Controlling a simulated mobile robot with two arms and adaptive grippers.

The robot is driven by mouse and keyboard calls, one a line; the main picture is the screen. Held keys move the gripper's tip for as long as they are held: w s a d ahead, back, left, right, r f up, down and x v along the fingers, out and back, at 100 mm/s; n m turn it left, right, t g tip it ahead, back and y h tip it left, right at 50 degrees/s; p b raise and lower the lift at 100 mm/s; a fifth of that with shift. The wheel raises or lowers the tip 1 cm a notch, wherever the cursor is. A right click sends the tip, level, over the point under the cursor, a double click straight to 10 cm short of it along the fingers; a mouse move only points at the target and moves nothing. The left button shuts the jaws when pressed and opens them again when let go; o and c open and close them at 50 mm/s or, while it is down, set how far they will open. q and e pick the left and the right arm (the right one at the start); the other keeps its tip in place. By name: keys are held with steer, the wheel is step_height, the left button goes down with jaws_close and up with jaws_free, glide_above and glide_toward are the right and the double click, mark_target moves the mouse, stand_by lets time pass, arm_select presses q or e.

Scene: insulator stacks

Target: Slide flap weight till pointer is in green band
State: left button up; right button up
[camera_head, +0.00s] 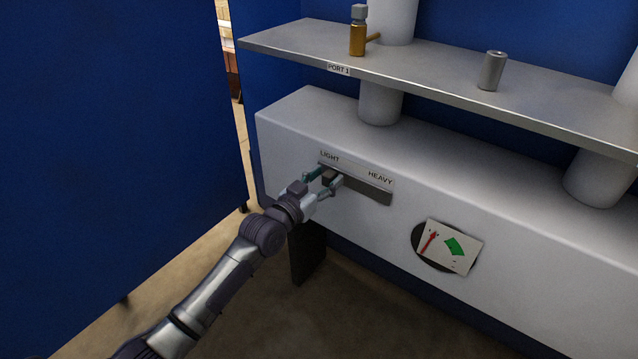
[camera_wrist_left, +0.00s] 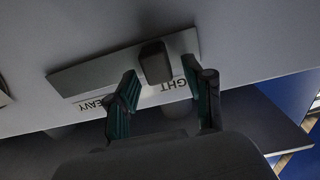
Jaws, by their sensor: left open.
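The flap weight is a small dark block (camera_head: 328,176) on a slotted metal plate (camera_head: 372,190) on the white duct front, near the LIGHT end. In the left wrist view, where the lettering is upside down, the block (camera_wrist_left: 155,60) stands out from the plate (camera_wrist_left: 95,74). My left gripper (camera_head: 323,182) is open, with one finger on each side of the block; I cannot tell whether either touches it. The gauge (camera_head: 447,262) has a red pointer (camera_head: 429,242) standing left of the green band (camera_head: 455,246), outside it. My right gripper is out of view.
A grey shelf (camera_head: 290,45) labelled PORT 1 runs above the duct (camera_head: 300,125). A blue panel (camera_head: 120,130) stands at the left. The duct front between plate and gauge is clear.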

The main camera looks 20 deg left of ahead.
arm_select(q)
steer(key=v, duration=1.2)
